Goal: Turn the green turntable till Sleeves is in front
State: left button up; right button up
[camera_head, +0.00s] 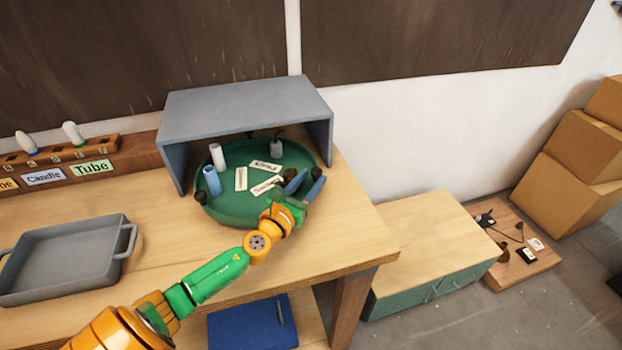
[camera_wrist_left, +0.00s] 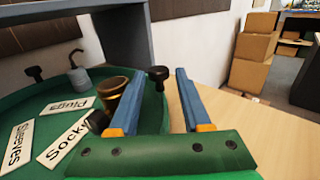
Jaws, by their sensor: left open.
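The green turntable (camera_head: 235,212) sits on the bench, partly under a grey hood. White label cards lie on it: Sleeves (camera_wrist_left: 18,146) on the left, Plugs (camera_wrist_left: 68,105) farther back, and one reading "Sock..." (camera_wrist_left: 62,145), partly hidden, near my gripper. My left gripper (camera_head: 305,187) is open at the turntable's right edge. In the left wrist view its blue fingers stand on either side of a black rim knob (camera_wrist_left: 158,75), with no visible contact. Another black knob (camera_head: 200,197) is at the left front rim. My right gripper is not in view.
On the turntable stand a white cylinder (camera_head: 217,156), a blue cylinder (camera_head: 212,181), a grey bottle (camera_head: 276,148) and a brass-coloured part (camera_wrist_left: 114,92). The grey hood (camera_head: 240,105) encloses the back and sides. A grey tray (camera_head: 65,262) lies left on the bench.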

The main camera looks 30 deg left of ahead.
pick_arm(q)
jog(key=shift+w, duration=0.3)
jog(key=shift+d, duration=0.15)
jog(key=shift+s+r, duration=0.2)
jog(key=shift+s, duration=0.1)
jog(key=shift+c, duration=0.4)
grip_shut()
jog(key=shift+w+f, duration=0.1)
jog(key=shift+w, duration=0.05)
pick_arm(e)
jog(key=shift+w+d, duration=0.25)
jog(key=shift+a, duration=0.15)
